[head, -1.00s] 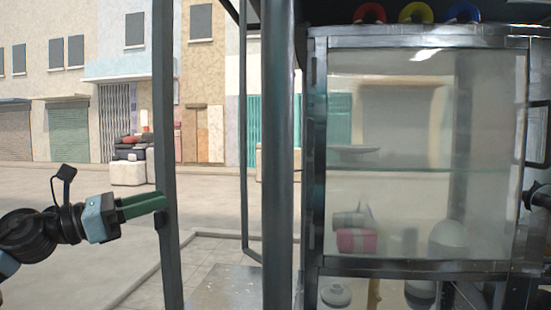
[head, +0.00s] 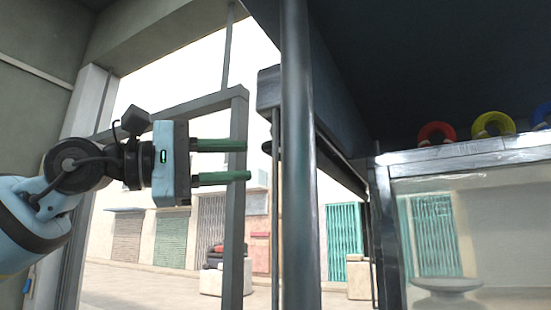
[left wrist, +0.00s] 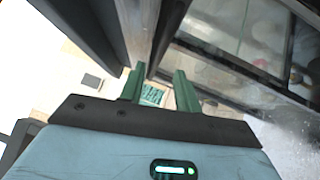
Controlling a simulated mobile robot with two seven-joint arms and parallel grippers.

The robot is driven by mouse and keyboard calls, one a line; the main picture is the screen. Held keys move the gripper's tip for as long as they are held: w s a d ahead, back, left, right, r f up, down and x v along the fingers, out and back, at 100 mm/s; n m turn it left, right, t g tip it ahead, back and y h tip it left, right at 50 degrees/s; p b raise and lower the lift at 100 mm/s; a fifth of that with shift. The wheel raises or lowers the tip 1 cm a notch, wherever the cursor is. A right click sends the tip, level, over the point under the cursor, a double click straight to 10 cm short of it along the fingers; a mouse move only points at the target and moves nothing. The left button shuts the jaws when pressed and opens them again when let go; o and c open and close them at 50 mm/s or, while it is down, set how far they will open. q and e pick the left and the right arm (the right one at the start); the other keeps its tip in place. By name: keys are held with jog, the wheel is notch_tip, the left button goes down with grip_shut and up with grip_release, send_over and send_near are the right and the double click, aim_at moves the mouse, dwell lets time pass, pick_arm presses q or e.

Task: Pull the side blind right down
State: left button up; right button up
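My left gripper (head: 247,160) is raised at the left of the head view. Its two green fingers are apart with nothing between them, and their tips overlap a grey frame post (head: 238,215) in the picture; I cannot tell if they touch it. In the left wrist view the gripper (left wrist: 158,76) is also open and empty. A dark housing (head: 270,87), perhaps that of the side blind, runs back under the roof edge, to the right of the fingertips. No lowered blind sheet is clear to see. My right gripper is not in view.
A thick dark pole (head: 298,200) stands to the right of the gripper. A glass cabinet (head: 440,165) with coloured rings on top is at the right. The dark roof (head: 420,60) hangs overhead. The street shows through the open side.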

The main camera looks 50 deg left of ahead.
aim_at(280, 160)
pick_arm(q)
jog(key=shift+p+x, duration=0.35)
jog(key=shift+x, duration=3.1)
grip_shut()
